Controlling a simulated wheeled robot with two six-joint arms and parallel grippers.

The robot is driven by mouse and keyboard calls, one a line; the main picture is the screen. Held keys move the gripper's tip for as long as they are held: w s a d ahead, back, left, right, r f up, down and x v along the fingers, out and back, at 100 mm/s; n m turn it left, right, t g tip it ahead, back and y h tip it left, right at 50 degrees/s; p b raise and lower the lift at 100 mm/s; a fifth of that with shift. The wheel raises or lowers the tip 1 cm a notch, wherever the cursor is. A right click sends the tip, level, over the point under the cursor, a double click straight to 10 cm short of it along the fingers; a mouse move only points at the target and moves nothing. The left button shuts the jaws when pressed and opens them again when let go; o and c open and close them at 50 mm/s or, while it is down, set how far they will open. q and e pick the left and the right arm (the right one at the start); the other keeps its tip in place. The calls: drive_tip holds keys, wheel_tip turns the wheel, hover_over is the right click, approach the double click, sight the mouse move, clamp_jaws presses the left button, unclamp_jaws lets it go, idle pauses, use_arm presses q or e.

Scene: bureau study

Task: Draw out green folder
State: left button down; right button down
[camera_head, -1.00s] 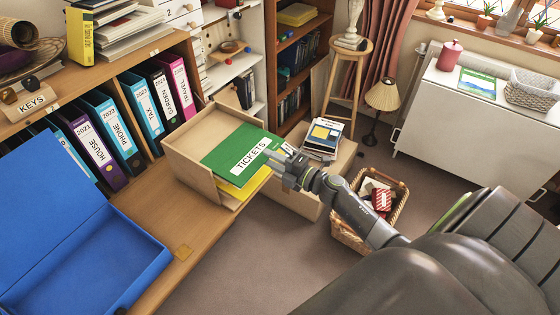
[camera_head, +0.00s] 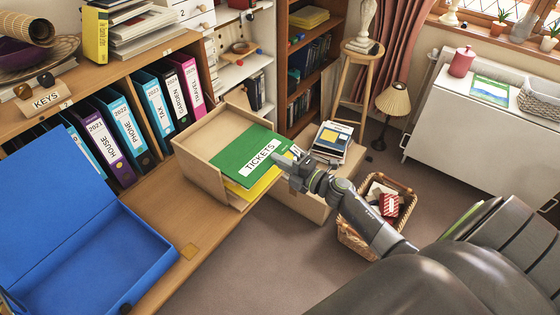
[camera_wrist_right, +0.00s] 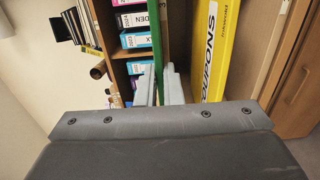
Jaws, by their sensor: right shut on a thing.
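The green folder (camera_head: 240,148) has a white TICKETS label and lies in the upper part of an open wooden box (camera_head: 198,165), over a yellow folder (camera_head: 250,190). My right gripper (camera_head: 284,164) is at the green folder's near right edge and shut on it. In the right wrist view the green folder (camera_wrist_right: 158,48) shows edge-on between the two fingers (camera_wrist_right: 160,88). The yellow folder (camera_wrist_right: 211,50), with its large lettering, stands apart to the right there. The green folder's far part is hidden in that view. My left gripper is not in view.
A blue open box file (camera_head: 90,270) lies on the wooden desk at left. Several ring binders (camera_head: 125,125) stand on the shelf behind. The floor in front (camera_head: 270,270) is clear.

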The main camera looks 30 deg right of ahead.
drive_tip(key=shift+r, duration=0.2)
idle(0.3)
drive_tip(key=v, duration=0.6)
drive_tip(key=shift+r, duration=0.15)
idle(0.7)
